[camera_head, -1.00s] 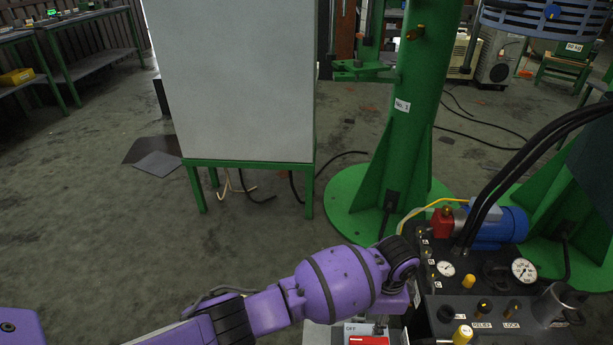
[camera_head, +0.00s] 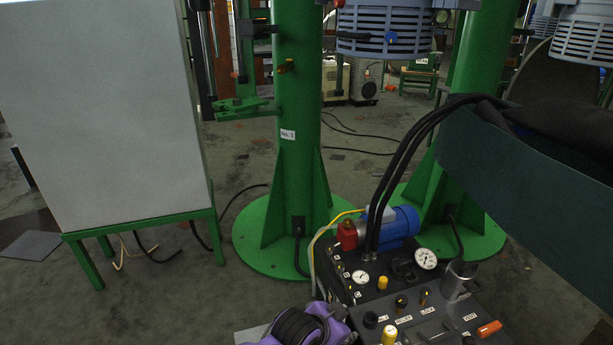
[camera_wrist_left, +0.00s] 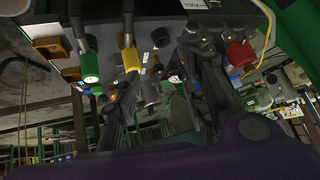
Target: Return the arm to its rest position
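In the head view, the purple wrist of my left arm (camera_head: 325,325) is at the bottom edge, in front of the black machine panel (camera_head: 408,308); its fingers are hidden there. In the left wrist view, the two dark fingers of my left gripper (camera_wrist_left: 163,75) stand apart with nothing seen between them. I cannot tell whether a finger touches a knob. My right gripper is not in view.
The panel carries gauges (camera_head: 426,258), black hoses (camera_head: 395,180) and a blue motor (camera_head: 400,224). Behind it stands a green column (camera_head: 297,110). A grey cabinet (camera_head: 100,110) is at the left. A dark green slab (camera_head: 530,190) covers the right side. Bare floor shows at lower left.

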